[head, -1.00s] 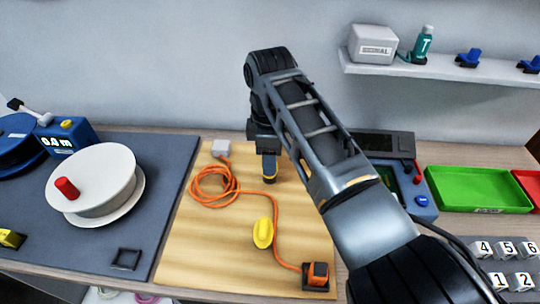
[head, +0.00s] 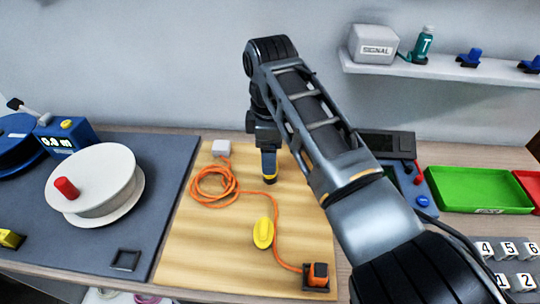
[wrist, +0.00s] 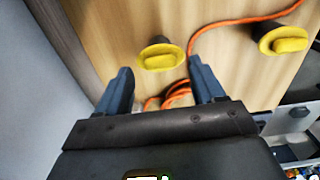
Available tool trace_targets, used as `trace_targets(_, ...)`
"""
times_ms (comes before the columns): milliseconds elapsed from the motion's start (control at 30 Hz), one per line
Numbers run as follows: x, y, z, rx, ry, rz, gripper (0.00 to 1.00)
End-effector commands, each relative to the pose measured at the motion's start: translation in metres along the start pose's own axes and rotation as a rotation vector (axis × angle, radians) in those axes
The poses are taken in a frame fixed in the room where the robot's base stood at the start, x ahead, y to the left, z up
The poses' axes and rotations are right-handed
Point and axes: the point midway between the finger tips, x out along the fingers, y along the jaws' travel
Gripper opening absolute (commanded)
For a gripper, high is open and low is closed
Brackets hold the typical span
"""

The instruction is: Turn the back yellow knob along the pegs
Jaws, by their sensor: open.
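The back yellow knob (wrist: 160,57) shows in the wrist view on a dark post, in the gap between my two fingertips. In the head view only a sliver of yellow (head: 270,179) shows at my gripper's lower end; the rest is hidden. My gripper (wrist: 161,70) is open, with one finger on each side of the knob in the picture; I cannot tell whether they touch it. In the head view my gripper (head: 269,172) points down over the wooden board (head: 210,245). The front yellow knob (head: 263,232) stands nearer, and also shows in the wrist view (wrist: 283,40).
An orange cable (head: 276,240) coils left of my gripper and runs past the front knob to a dark socket block (head: 317,276). A white reel (head: 95,175) stands left, a green tray (head: 478,190) right. A shelf (head: 440,70) hangs above.

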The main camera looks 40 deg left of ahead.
Motion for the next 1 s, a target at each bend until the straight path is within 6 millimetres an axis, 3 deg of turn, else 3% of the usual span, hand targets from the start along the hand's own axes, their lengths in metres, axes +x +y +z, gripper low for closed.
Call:
trace_targets(200, -0.036, 0.001, 0.000, -0.001, 0.002, 0.004, 0.68)
trace_targets(400, -0.057, 0.001, 0.000, -0.001, 0.001, 0.002, 0.68)
trace_targets(1000, -0.060, 0.000, 0.000, -0.001, 0.001, 0.001, 0.68)
